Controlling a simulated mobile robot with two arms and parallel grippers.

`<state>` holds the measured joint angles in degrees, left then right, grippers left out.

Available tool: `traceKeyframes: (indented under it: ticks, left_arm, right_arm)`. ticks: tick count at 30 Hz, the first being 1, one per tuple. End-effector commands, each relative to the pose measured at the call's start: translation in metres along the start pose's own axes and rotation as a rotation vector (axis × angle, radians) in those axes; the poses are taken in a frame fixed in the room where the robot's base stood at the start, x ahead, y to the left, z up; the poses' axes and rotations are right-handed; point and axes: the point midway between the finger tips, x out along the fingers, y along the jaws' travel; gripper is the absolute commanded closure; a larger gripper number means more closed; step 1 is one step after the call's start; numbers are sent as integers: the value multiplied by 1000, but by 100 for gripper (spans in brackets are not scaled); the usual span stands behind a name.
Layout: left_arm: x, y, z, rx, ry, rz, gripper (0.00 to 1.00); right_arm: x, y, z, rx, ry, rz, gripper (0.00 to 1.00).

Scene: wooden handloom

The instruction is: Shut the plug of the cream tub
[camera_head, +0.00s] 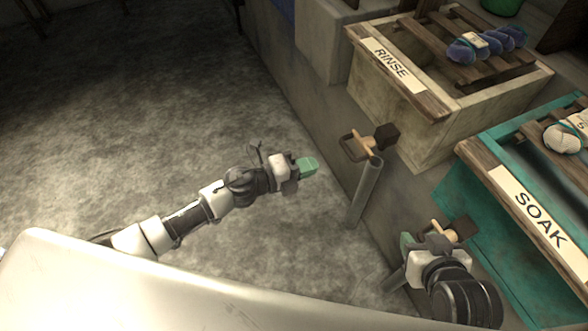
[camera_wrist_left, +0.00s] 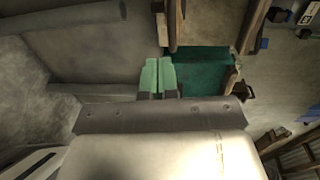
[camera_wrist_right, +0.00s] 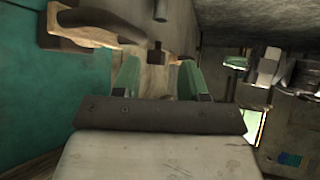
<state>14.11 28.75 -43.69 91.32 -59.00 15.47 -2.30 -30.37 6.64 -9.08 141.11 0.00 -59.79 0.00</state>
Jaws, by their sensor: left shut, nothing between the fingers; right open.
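The cream tub (camera_head: 420,125), labelled RINSE, stands at the upper right in the head view. Its plug (camera_head: 362,146), a wooden piece with a dark loop handle and a dark block, sticks out from the front wall above a grey pipe (camera_head: 366,190). My left gripper (camera_head: 310,166) is shut and empty, in open air left of this plug and apart from it; its green fingertips touch in the left wrist view (camera_wrist_left: 158,76). My right gripper (camera_head: 422,242) is open beside the teal tub's wooden plug (camera_head: 457,231). A wooden piece (camera_wrist_right: 152,78) shows between its fingers in the right wrist view.
The teal tub (camera_head: 452,200), labelled SOAK, stands nearer at the right. Slatted racks with a blue yarn bundle (camera_head: 487,44) and a white one (camera_head: 563,138) lie on the tubs. The floor (camera_head: 150,120) at left is clear.

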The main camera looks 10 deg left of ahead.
Motion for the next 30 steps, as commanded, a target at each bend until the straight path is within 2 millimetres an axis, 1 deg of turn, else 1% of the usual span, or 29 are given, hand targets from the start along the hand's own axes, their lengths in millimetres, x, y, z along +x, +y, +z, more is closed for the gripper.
traceKeyframes:
  ticks: [1,3,5,6,10,15,26,29,30]
  left_arm:
    - [13,0,0,2,2,-3,100]
    - [27,1,0,1,0,-3,100]
    - [38,0,0,2,0,-2,100]
    - [44,-4,0,1,1,-2,100]
    - [61,-9,0,2,0,-2,100]
    - [70,-12,0,1,0,0,100]
    - [72,-12,0,0,0,0,100]
    - [82,-14,0,-3,-1,-1,100]
    - [88,-15,0,-3,0,-2,100]
  right_arm:
    - [2,-1,-3,0,31,-2,57]
    - [4,-2,-11,-1,87,-6,57]
    - [5,-3,-18,-1,132,-8,57]
    - [4,-3,-19,-1,134,-8,57]
    - [5,-4,-22,-1,153,-9,57]
    - [5,-4,-24,-2,168,-10,57]
    - [5,-4,-24,-1,170,-11,57]
    - [4,-4,-24,-2,164,-10,57]
    - [4,-4,-23,-1,159,-10,57]
